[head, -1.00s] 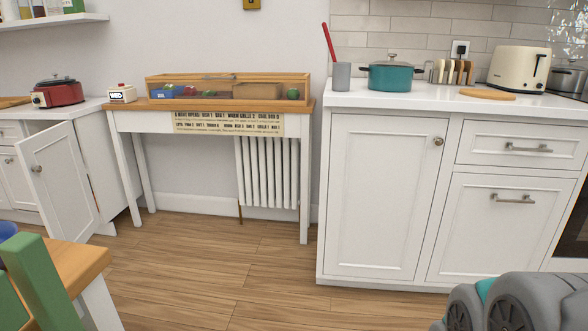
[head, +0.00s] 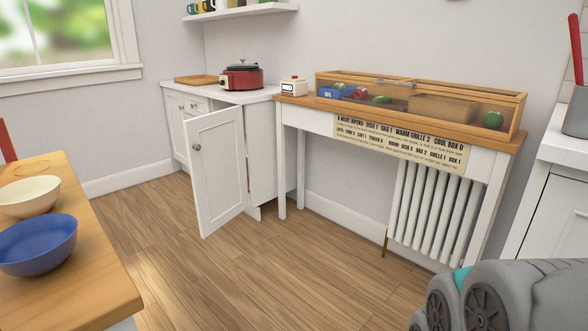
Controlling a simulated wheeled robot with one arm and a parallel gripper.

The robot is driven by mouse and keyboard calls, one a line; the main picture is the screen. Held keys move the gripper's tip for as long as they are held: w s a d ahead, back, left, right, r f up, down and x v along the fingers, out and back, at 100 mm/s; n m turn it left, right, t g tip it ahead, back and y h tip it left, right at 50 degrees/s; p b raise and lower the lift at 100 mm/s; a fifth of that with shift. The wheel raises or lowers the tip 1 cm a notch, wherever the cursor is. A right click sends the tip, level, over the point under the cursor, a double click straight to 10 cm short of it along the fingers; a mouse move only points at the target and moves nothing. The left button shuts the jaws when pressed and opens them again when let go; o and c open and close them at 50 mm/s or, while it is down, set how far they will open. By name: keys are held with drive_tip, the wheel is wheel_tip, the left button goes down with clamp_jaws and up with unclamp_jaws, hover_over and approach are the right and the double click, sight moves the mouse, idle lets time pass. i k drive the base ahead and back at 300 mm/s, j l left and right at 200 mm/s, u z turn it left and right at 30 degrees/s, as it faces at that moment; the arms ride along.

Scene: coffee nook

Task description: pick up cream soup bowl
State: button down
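The cream soup bowl (head: 31,196) stands upright on the wooden table (head: 113,267) at the left edge of the head view. It looks empty. A blue bowl (head: 38,245) stands just in front of it and hides a little of its near side. Grey links of my own arm show at the lower right. My gripper is not in view.
A cabinet door (head: 214,172) stands open into the room. A red cooker (head: 241,76) sits on the corner counter. A narrow console table (head: 525,138) carries a glass-fronted case. Bare wooden floor (head: 230,265) lies between the table and the console.

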sight(24, 198)
drive_tip(key=i+l+u, duration=0.2)
drive_tip(key=u, duration=0.15)
drive_tip(key=i+l+u, duration=0.6)
drive_tip(key=u, duration=1.5)
